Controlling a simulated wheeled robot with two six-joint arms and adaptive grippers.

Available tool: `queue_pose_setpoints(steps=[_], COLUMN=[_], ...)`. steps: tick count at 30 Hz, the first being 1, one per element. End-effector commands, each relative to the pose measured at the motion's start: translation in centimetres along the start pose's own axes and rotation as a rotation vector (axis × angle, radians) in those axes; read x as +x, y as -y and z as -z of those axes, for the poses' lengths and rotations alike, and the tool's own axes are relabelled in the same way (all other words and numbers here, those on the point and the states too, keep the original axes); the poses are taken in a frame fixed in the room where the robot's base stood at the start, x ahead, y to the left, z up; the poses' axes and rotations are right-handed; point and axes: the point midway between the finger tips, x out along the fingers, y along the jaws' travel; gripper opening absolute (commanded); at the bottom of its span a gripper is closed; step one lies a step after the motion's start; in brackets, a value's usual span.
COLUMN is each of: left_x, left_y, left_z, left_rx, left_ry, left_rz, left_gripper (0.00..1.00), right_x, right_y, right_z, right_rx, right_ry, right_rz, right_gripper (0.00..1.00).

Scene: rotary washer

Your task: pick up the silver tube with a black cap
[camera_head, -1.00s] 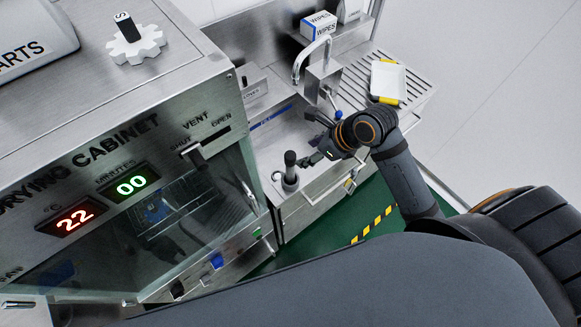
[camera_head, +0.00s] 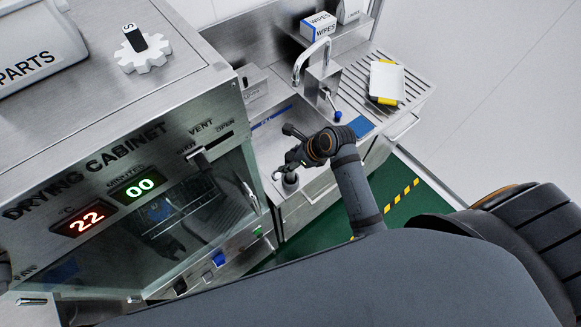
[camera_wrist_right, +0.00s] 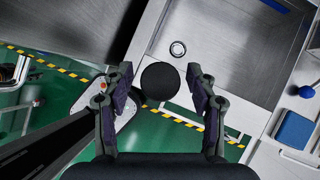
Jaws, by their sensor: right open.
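The black cap (camera_wrist_right: 160,83) of the tube shows from above as a dark round disc in the right wrist view. It lies between the two open fingers of my right gripper (camera_wrist_right: 159,76), with a gap on each side. The tube's silver body is hidden below the cap. In the head view, my right gripper (camera_head: 290,166) is over the tube (camera_head: 290,181) at the front left corner of the sink unit, and largely covers it.
The drying cabinet (camera_head: 150,235) stands close to the left of the sink unit. A faucet (camera_head: 318,60) with a blue-knobbed lever rises behind. A blue pad (camera_head: 361,127) and a white tray (camera_head: 387,80) lie to the right.

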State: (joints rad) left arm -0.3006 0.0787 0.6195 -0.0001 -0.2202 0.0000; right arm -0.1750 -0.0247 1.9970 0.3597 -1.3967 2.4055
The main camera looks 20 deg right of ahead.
Motion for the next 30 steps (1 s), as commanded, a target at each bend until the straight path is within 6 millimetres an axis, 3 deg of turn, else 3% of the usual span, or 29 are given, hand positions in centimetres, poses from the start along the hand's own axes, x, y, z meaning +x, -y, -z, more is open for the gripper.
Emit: queue_pose_setpoints(steps=[8, 21, 30], left_x=[-0.05, -0.05, -0.06], left_y=[0.02, 0.07, 0.11], left_z=[0.04, 0.08, 0.1], left_rx=[0.0, 0.0, 0.0], left_ry=[-0.001, -0.001, -0.002], left_rz=[0.0, 0.001, 0.001], left_gripper=[0.28, 0.28, 0.28], right_x=[0.53, 0.5, 0.48], right_y=[0.01, 0.01, 0.02], right_z=[0.07, 0.06, 0.04], right_rx=[-0.001, 0.0, 0.0], right_ry=[-0.001, -0.001, 0.0], right_rz=[0.001, 0.001, 0.001], right_gripper=[0.56, 0.0, 0.0])
